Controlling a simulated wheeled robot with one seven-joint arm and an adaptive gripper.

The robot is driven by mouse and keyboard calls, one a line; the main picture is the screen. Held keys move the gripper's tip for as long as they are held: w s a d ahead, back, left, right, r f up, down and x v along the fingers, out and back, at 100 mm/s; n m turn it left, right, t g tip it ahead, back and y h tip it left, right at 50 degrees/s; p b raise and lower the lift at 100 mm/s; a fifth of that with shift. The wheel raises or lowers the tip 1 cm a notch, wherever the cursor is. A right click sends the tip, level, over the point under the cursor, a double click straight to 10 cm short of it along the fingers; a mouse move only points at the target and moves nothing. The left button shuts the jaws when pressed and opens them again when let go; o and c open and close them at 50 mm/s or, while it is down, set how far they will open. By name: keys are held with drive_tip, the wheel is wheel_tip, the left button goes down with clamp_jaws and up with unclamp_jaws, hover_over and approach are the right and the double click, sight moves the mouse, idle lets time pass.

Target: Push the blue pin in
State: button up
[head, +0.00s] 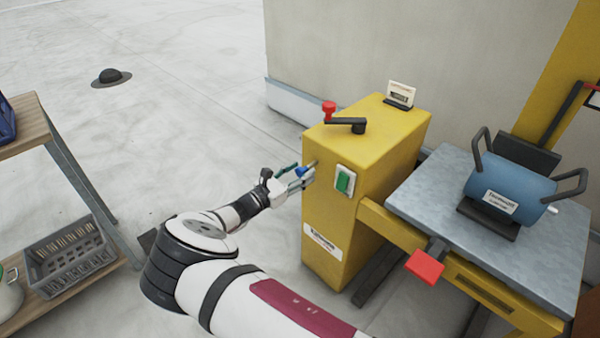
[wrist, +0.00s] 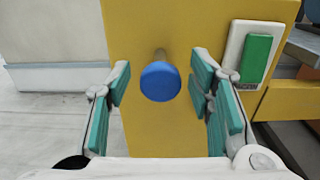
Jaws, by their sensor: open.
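The blue pin (head: 301,171) sticks out of the left face of the yellow cabinet (head: 338,226) on a grey shaft. In the wrist view its round blue head (wrist: 160,81) is near the middle of the picture. My gripper (head: 296,177) is at that face, with its fingers around the pin's head. In the wrist view my gripper (wrist: 163,95) is open, one teal-padded finger on each side of the blue head, with gaps on both sides. I cannot tell how far the fingertips are from the yellow face.
A black lever (head: 345,125) and red knob (head: 329,108) are on top. A grey table (head: 425,197) with a blue cylinder (head: 510,180) and a red pedal (head: 425,267) stand right. A shelf (head: 25,134) stands left.

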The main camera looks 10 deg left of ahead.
sight(310, 165)
drive_tip(key=shift+w+d, duration=0.2)
clamp_jaws()
drive_tip(key=b+x, duration=0.1)
drive_tip(key=x, duration=0.3)
unclamp_jaws()
drive_tip(key=v, duration=1.2)
